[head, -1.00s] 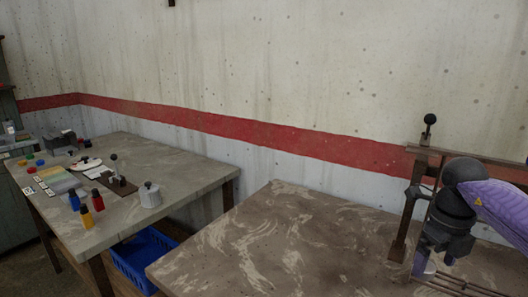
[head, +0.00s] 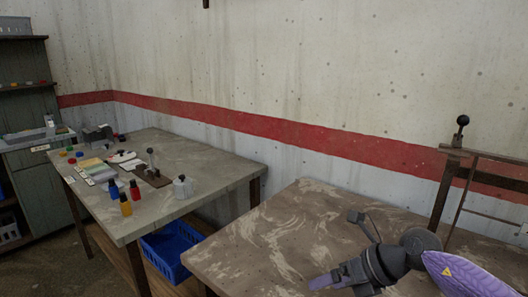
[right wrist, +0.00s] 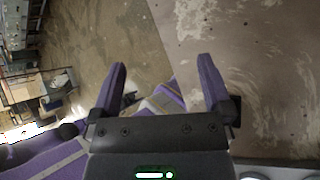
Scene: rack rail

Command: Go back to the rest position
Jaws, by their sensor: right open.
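My right gripper (head: 318,283) shows at the bottom of the head view, above the near brown table (head: 262,238), with its purple fingers pointing left. In the right wrist view its two fingers (right wrist: 162,66) stand wide apart with nothing between them. The gripper is open and empty. A brown metal rack (head: 440,195) with a black ball knob stands on the near table at the right. The gripper is apart from it, to its left. My left gripper is not in view.
A second table (head: 205,165) at the left holds several bottles, a grey canister (head: 182,188) and small items. A blue crate (head: 168,258) sits below it, between the tables. A green shelf (head: 32,140) stands far left. The near table's middle is bare.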

